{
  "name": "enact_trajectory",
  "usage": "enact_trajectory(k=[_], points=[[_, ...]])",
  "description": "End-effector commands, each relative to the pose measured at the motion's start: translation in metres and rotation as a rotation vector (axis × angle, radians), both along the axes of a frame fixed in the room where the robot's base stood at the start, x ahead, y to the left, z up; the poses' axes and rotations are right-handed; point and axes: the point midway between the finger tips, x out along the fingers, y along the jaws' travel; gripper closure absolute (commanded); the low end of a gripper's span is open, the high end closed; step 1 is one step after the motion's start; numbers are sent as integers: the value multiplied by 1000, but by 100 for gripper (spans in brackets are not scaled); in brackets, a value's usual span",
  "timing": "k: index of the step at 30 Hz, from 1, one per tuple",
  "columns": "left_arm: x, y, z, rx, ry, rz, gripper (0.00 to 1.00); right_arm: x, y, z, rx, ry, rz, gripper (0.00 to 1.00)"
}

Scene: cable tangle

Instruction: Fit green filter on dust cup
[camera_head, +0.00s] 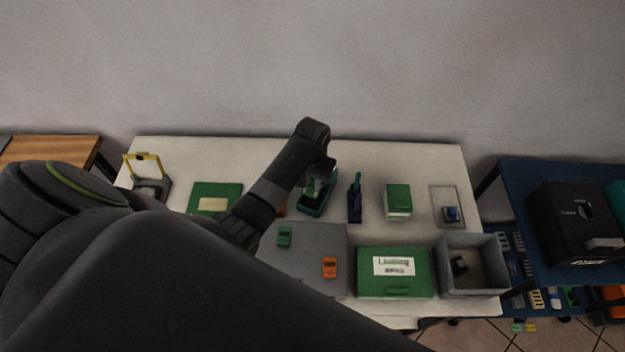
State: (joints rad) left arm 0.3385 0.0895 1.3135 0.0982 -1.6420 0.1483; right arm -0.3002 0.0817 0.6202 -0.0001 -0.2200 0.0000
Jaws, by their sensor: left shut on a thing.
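My left arm reaches across the table from the left. My left gripper (320,183) points down at the back middle of the table, shut on a small piece that looks green (309,189); my fingers hide most of it. It is right over a teal open holder (316,209), which could be the dust cup. I cannot tell whether the piece touches the holder. A small green block (284,237) and an orange block (330,268) lie on a grey mat (300,270). I cannot tell which green part is the filter. My right gripper is not in view.
A dark upright stand (354,199) is close right of the holder. Beyond are a green-and-white box (398,202), a clear tray (437,192) with a blue piece, a green case (394,285) and a grey bin (445,286). A yellow-handled item (142,158) stands back left.

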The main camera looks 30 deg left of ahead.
Motion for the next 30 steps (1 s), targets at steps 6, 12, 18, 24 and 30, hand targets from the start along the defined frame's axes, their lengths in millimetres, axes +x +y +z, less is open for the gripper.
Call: enact_trajectory(k=[6,12,18,24,30], points=[[0,0,-7,0,1,0,100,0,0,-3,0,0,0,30],[0,0,-13,0,0,0,100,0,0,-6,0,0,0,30],[0,0,-18,0,0,0,100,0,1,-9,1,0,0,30],[0,0,-20,0,0,0,100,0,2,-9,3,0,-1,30],[0,0,-20,0,0,0,100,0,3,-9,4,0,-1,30]])
